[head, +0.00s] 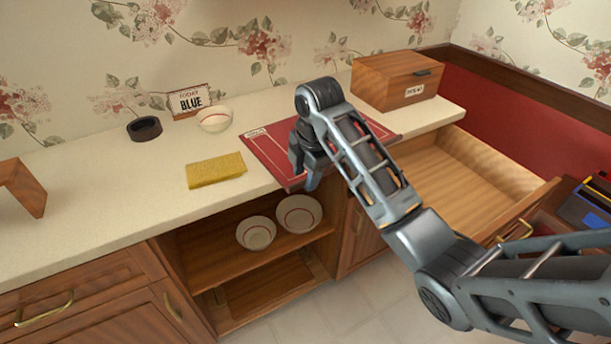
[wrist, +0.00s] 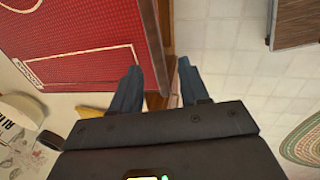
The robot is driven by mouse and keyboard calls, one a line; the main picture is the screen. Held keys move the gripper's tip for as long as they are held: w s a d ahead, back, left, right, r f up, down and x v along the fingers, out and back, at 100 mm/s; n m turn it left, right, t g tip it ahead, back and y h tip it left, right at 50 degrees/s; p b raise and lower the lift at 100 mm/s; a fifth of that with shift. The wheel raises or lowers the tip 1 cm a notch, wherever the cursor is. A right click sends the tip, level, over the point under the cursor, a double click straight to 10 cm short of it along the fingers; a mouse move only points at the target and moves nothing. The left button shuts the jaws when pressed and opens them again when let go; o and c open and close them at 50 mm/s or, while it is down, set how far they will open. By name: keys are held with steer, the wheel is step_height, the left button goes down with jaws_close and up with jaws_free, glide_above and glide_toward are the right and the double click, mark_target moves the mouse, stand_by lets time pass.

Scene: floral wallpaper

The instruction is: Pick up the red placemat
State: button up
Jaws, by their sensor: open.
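The red placemat (head: 268,150) lies flat on the cream counter, with white border lines and a small white label at its back left corner. Its front edge is at the counter's front edge. My gripper (head: 309,178) is at that front edge, pointing down, and my arm hides part of the mat. In the wrist view the mat (wrist: 75,35) fills the upper left. My open gripper (wrist: 158,70) has its left finger overlapping the mat's edge in the picture and its right finger over the floor. Whether a finger touches the mat I cannot tell.
A yellow sponge-like block (head: 216,170) lies left of the mat. A bowl (head: 214,119), dark ring (head: 145,128) and sign (head: 190,100) stand behind. A wooden box (head: 395,80) is at back right. An open drawer (head: 465,175) and an open shelf with two bowls (head: 257,233) lie below.

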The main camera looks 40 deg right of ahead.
step_height(320, 180, up, 7)
steer(key=s+p, duration=0.1)
steer(key=shift+s+f, duration=0.15)
steer(key=shift+f, duration=0.05)
steer(key=shift+o, duration=0.3)
steer(key=shift+a, duration=0.1)
